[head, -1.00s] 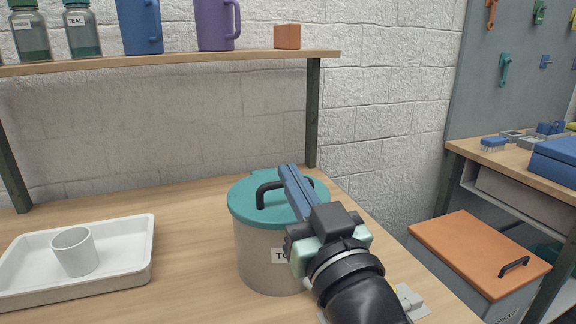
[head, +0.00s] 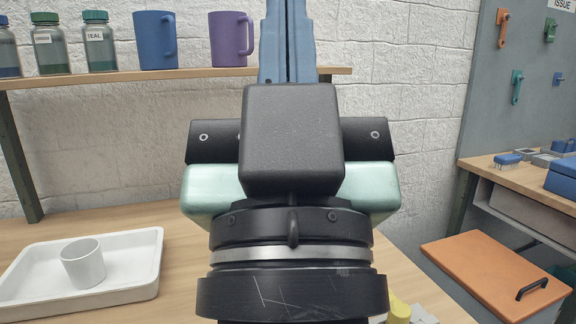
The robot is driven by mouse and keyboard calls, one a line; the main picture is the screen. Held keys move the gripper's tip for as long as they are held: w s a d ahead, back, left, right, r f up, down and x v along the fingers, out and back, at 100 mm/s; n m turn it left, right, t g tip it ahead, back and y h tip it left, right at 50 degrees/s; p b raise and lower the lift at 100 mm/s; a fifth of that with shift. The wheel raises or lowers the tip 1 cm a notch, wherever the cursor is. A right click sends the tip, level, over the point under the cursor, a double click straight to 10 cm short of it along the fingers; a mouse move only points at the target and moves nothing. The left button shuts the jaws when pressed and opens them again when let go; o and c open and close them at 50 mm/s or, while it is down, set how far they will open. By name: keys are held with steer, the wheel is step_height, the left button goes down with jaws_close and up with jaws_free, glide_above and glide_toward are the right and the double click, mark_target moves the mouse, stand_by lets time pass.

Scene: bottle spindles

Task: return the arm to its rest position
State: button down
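My gripper (head: 288,40) fills the middle of the head view, raised upright close to the camera. Its two blue fingers lie side by side with only a thin dark line between them, so it looks shut. No held object shows, though the tips reach the top edge of the picture.
A white tray (head: 140,285) with a white cup (head: 83,264) sits at the left. A shelf (head: 120,78) bears bottles, a blue mug (head: 155,40) and a purple mug (head: 230,38). An orange-lidded bin (head: 485,275) and a side table (head: 520,180) stand at the right.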

step_height(320, 180, up, 27)
steer(key=p, duration=2.6)
steer(key=shift+s, duration=0.35)
steer(key=shift+r, duration=0.1)
